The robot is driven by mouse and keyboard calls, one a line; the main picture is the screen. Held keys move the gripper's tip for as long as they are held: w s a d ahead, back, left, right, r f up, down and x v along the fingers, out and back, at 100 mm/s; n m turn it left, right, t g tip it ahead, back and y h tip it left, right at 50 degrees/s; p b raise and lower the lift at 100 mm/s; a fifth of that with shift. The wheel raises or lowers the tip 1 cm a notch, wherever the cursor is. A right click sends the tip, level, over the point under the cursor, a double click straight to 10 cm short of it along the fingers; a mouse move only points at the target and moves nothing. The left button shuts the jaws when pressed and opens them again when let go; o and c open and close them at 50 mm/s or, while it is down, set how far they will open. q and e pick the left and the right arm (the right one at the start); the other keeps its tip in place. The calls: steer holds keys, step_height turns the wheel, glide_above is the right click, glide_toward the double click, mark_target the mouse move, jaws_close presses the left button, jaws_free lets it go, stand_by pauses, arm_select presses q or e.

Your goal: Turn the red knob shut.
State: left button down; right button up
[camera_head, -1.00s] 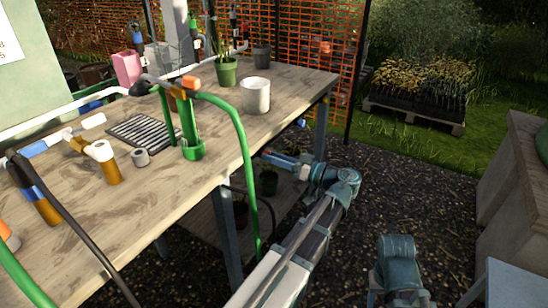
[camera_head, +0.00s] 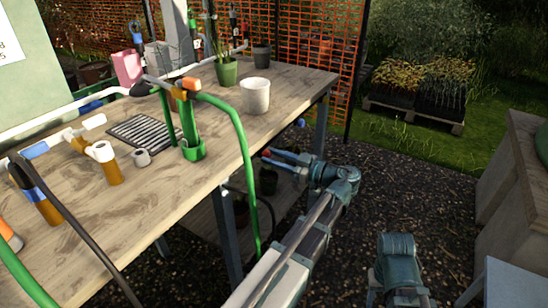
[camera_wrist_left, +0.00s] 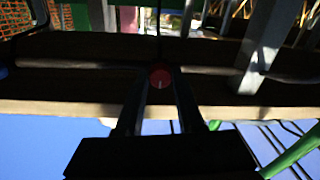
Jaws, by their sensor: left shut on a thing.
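The red knob (camera_wrist_left: 160,77) sits under the table edge, round and with a pale line on its face. In the left wrist view it lies between the tips of my left gripper (camera_wrist_left: 160,84), whose fingers are shut on it from both sides. In the head view the left gripper (camera_head: 268,157) reaches toward the space below the table's near side, with a small bit of red at its tips. The knob's mount is dark and hard to make out. My right gripper is out of view.
The wooden table (camera_head: 215,185) carries a white pot (camera_head: 255,95), a black slatted tray (camera_head: 140,133) and several pipe parts. A green hose (camera_head: 245,155) hangs over its near edge, left of the gripper. Dark pots (camera_head: 267,182) stand beneath. Open gravel lies to the right.

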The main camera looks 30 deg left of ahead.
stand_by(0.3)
arm_select(q)
steer(key=c, duration=0.5)
jaws_free()
steer(key=shift+d, duration=0.1)
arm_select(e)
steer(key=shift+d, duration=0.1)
